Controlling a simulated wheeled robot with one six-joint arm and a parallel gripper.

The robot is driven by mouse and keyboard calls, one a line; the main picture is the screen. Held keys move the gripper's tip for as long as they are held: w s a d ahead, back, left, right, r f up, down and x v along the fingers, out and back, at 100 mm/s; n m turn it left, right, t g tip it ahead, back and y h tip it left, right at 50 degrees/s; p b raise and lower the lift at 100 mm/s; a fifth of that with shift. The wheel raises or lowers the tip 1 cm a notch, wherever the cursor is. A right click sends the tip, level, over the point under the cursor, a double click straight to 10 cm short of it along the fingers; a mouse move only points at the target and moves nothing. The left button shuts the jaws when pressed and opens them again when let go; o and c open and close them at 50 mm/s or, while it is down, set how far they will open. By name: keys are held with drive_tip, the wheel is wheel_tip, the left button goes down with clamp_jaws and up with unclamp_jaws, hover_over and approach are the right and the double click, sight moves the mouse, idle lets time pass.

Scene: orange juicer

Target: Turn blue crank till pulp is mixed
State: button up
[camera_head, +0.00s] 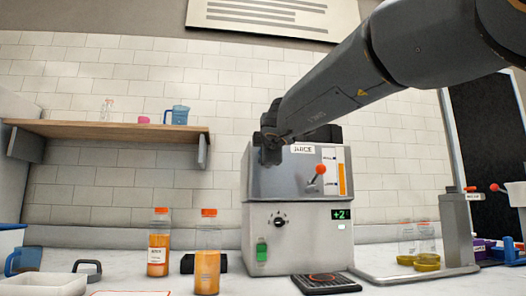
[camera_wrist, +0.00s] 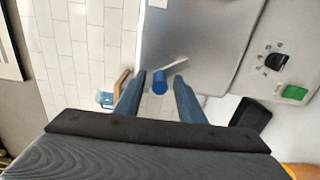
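The juicer (camera_head: 296,235) is a grey-and-white machine on the counter, labelled "JUICE". The blue crank (camera_wrist: 160,84) shows in the wrist view as a short blue cylinder beside the juicer's grey side, with a pale metal bar near it. My gripper (camera_wrist: 160,80) has one finger on each side of the blue crank, with a visible gap to either finger, so it is open around it. In the head view my gripper (camera_head: 271,150) is at the juicer's upper left edge and hides the crank. The pulp is not visible inside the machine.
The juicer front has a red-knobbed lever (camera_head: 320,170), a black dial (camera_head: 279,221), a green switch (camera_head: 262,251) and a display (camera_head: 341,214) reading "+2". Two orange-capped bottles stand left of it, one being the clear-topped bottle (camera_head: 207,262). A wooden shelf (camera_head: 110,130) hangs at left.

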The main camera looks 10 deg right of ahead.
drive_tip(key=s, duration=0.7)
drive_tip(key=shift+s, duration=0.3)
